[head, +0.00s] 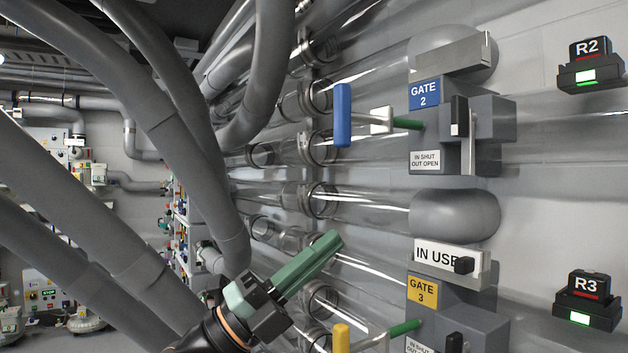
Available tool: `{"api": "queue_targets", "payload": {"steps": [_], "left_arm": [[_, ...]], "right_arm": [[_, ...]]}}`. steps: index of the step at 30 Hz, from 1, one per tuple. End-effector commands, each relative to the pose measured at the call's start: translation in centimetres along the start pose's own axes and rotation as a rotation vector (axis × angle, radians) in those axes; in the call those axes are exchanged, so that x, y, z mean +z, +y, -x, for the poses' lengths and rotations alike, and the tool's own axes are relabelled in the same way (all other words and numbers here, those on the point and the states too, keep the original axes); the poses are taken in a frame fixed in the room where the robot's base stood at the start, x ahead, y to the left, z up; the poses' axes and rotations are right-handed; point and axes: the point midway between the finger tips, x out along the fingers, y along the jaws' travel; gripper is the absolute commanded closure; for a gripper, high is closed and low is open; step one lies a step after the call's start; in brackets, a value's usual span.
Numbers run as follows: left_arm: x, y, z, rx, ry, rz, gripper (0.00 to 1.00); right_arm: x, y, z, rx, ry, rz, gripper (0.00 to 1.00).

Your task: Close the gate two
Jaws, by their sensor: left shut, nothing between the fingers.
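The gate 2 unit (490,125) is a grey box on the wall, with a blue "GATE 2" label (424,95) and a plate reading "IN SHUT OUT OPEN" (425,161). A green rod (407,123) runs left from it to a blue upright handle (342,115), which stands out well away from the box. My left gripper (340,240) has green fingers pressed together, pointing up and right. It is shut and empty, below the blue handle and apart from it. My right gripper is not in view.
Below is the gate 3 unit with a yellow label (423,290), a yellow handle (341,338) and an "IN USE" sign (437,254). Clear tubes (370,205) run behind. Indicators R2 (590,65) and R3 (587,300) are at right. Grey pipes (150,130) fill the left.

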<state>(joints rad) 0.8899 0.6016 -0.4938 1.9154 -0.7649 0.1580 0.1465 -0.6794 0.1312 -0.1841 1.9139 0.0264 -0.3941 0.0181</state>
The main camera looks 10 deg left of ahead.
Motion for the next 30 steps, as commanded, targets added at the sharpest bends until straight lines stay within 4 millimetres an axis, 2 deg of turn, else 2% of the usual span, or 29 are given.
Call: {"api": "queue_targets", "payload": {"steps": [1,6,12,18,24,27,30], "left_arm": [[-0.6,-1.9,-1.0,0.0,0.07,-0.095,1.0],[-2.2,-6.1,-3.0,0.055,0.274,-0.386,1.0],[-2.2,-10.4,-3.6,0.183,0.432,-0.724,1.0],[0.1,-15.3,-2.5,0.371,0.485,-1.029,1.0],[2.6,-20.0,-0.5,0.54,0.453,-1.218,1.0],[3.4,-21.5,0.3,0.592,0.433,-1.264,1.0],[3.8,-22.2,0.6,0.62,0.421,-1.285,1.0]], "right_arm": [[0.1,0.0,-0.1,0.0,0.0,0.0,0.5],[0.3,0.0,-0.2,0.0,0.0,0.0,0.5],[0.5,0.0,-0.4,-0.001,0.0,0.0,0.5],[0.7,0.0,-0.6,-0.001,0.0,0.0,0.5],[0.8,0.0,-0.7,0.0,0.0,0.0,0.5],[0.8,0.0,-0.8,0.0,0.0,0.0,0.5],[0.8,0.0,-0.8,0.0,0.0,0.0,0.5]]}}
